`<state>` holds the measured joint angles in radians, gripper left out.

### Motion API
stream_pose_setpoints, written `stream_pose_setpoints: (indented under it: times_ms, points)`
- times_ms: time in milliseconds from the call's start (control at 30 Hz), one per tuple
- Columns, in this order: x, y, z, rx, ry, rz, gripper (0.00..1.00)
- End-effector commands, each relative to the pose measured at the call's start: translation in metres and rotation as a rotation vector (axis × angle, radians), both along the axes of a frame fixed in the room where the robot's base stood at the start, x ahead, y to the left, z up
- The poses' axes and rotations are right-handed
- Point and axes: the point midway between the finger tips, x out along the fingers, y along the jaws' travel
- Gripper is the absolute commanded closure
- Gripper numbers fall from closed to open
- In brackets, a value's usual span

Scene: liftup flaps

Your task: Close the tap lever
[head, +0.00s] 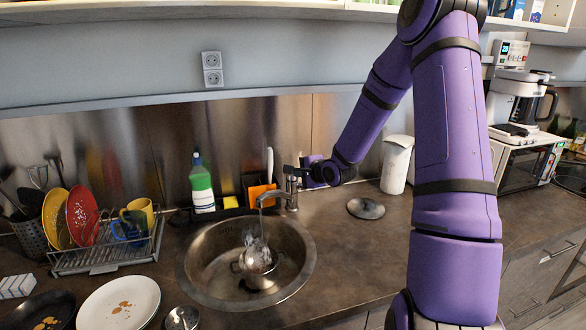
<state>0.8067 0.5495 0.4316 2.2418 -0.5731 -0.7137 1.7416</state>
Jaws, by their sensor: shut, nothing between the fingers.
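The metal tap (289,196) stands behind the round sink, with its spout pointing left over the basin. Its lever (291,170) is at the top of the tap body. What looks like running water falls from the spout into a small metal pot (258,262) in the sink. My gripper (302,171) is at the right side of the lever, very close to it. It is shut with nothing held. The fingertips are small and partly hidden, so I cannot tell whether they touch the lever.
The sink (196,268) is set in a brown counter (340,262). A dish rack (105,258) and a green bottle (202,186) stand left of the tap. A white canister (396,165) and a round lid (366,208) are on the right. An upper shelf runs overhead.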

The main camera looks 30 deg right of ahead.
Motion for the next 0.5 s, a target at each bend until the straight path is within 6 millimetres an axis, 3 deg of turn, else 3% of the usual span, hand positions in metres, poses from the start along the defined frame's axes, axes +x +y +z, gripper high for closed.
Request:
stream_pose_setpoints:
  times_ms: [267, 500]
  points:
    - [0.039, 0.004, 0.019, -0.369, 0.267, 0.152, 1.00]
    - [0.055, 0.009, 0.057, -0.649, 0.505, 0.296, 1.00]
